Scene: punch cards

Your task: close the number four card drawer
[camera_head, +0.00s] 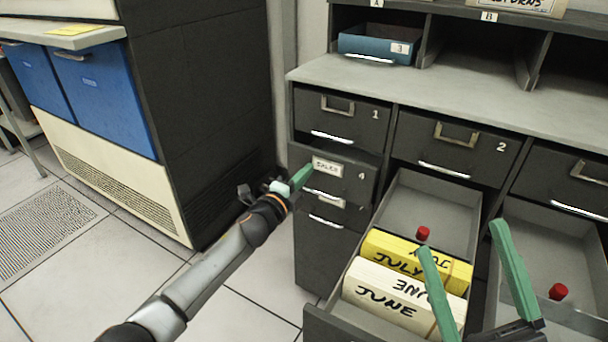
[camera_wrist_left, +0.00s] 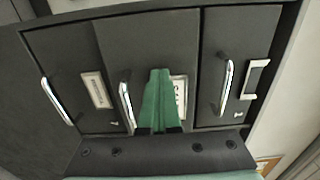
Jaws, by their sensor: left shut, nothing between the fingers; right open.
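The number four card drawer (camera_head: 345,186) is a dark grey front with a "SALES" label, in the left column below drawer 1. A dark gap shows above its front, which stands slightly out from the cabinet. My left gripper (camera_head: 301,177) is shut and empty, its green tips at the left side of this front by the label. In the left wrist view the shut fingers (camera_wrist_left: 160,75) cover part of the label on the middle drawer front (camera_wrist_left: 148,40), beside its chrome handle. I cannot tell whether they touch. My right gripper (camera_head: 460,236) is open over the pulled-out drawers on the right.
An open drawer (camera_head: 430,205) holds yellow "JULY" and white "JUNE" card stacks and sticks far out to the right of drawer four. Another open drawer (camera_head: 545,250) is beside it. A blue tray (camera_head: 378,45) sits on the shelf. Floor at left is clear.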

